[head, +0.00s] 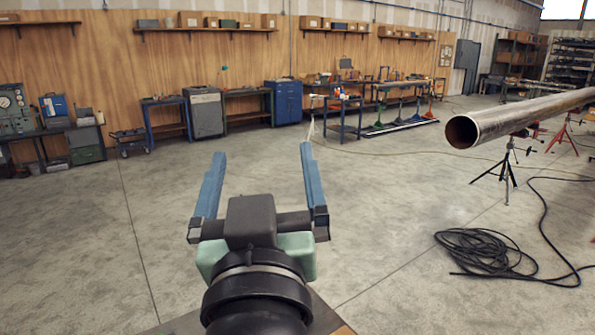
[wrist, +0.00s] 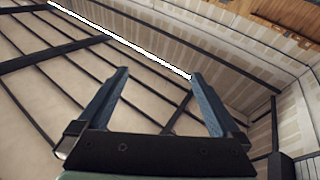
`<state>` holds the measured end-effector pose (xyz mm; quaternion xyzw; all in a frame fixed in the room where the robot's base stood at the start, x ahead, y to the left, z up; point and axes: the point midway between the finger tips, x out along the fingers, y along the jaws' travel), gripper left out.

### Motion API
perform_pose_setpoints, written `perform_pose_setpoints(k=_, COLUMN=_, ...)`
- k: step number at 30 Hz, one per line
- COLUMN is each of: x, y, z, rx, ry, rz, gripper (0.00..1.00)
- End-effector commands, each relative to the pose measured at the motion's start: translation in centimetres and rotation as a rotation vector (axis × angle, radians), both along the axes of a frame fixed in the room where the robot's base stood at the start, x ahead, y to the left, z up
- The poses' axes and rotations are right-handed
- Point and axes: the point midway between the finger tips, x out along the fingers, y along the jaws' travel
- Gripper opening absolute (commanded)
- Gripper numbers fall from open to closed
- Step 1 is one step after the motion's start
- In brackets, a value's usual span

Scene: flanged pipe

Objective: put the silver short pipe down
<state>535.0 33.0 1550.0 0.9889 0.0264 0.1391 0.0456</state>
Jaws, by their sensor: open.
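My gripper (head: 262,150) is open, with its two blue fingers spread wide and nothing between them. It also shows in the wrist view (wrist: 159,73), empty, with the ceiling and upper wall behind it. No short silver pipe can be made out in either view. The only large pipe in sight is a long metal pipe (head: 530,112) at the right of the head view. Its open, rusty end faces left, and it is well apart from my gripper.
A tripod stand (head: 508,172) and a red stand (head: 564,133) are under the long pipe. A coiled black cable (head: 487,252) lies on the floor at right. Benches and a blue cabinet (head: 284,101) line the back wall. The concrete floor (head: 400,190) ahead is mostly clear.

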Motion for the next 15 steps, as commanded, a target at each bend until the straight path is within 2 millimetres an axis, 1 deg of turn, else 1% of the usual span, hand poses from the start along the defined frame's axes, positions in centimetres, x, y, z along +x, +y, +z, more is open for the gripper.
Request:
perform_pose_setpoints(k=1, x=-1.8, y=-1.1, z=4.1, rx=0.028, ry=-0.133, rz=-0.014, gripper=1.0)
perform_pose_setpoints(k=3, x=-4.3, y=-2.1, z=8.3, rx=0.059, ry=-0.281, rz=-0.021, gripper=1.0)
perform_pose_setpoints(k=6, x=-7.3, y=-3.0, z=12.1, rx=0.085, ry=-0.433, rz=-0.024, gripper=1.0)
perform_pose_setpoints(k=9, x=-9.0, y=-3.5, z=14.0, rx=0.097, ry=-0.512, rz=-0.025, gripper=1.0)
perform_pose_setpoints(k=10, x=-9.3, y=-3.5, z=14.3, rx=0.099, ry=-0.525, rz=-0.025, gripper=1.0)
perform_pose_setpoints(k=15, x=-9.6, y=-3.6, z=14.5, rx=0.101, ry=-0.537, rz=-0.025, gripper=1.0)
